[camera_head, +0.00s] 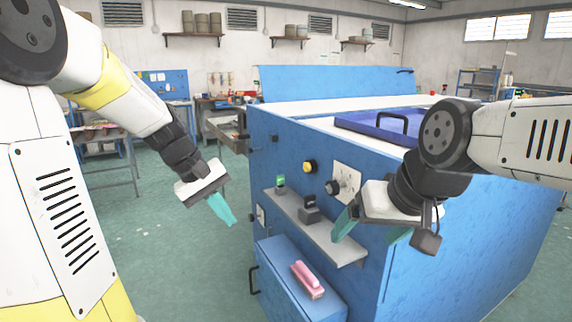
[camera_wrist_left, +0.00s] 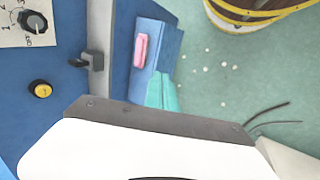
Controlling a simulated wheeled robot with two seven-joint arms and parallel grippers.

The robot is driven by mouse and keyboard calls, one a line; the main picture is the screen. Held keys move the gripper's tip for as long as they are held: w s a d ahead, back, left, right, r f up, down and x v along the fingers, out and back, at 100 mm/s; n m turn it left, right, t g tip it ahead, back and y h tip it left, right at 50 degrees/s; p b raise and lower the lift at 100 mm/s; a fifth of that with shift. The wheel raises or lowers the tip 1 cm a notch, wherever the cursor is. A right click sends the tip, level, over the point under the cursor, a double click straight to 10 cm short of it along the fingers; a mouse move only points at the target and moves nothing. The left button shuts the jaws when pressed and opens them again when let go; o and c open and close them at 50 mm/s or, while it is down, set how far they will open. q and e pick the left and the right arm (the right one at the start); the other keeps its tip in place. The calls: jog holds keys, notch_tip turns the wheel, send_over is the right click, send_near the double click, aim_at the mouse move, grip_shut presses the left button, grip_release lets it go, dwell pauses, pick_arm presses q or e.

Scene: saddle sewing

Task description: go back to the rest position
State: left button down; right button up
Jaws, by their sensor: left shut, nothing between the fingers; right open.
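My left gripper (camera_head: 222,208) hangs in front of the blue machine, at the left of the head view, over the green floor. Its teal fingers are shut and empty, and they also show in the left wrist view (camera_wrist_left: 162,92). My right gripper (camera_head: 372,230) is open in front of the machine's corner, close to the right end of the grey shelf. Its teal fingers are spread apart, with nothing seen between them.
The blue machine (camera_head: 440,225) fills the middle and right. Its front has a yellow button (camera_head: 309,167), a rotary knob (camera_head: 333,187) and a grey shelf (camera_head: 320,232) with small dark items. A pink object (camera_head: 308,280) lies on the blue box (camera_head: 275,262) below.

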pick_arm(q)
jog(key=s+r+m+t+y, duration=0.1)
jog(key=s+r+m+t, duration=0.1)
jog(key=s, duration=0.5)
jog(key=s+r+m+t+y, duration=0.1)
jog(key=s+r+m+t, duration=0.1)
jog(key=s, duration=0.6)
jog(key=shift+s+a+r+m+y, duration=0.15)
jog(key=shift+r+m+y, duration=0.15)
jog(key=shift+r+m, duration=0.55)
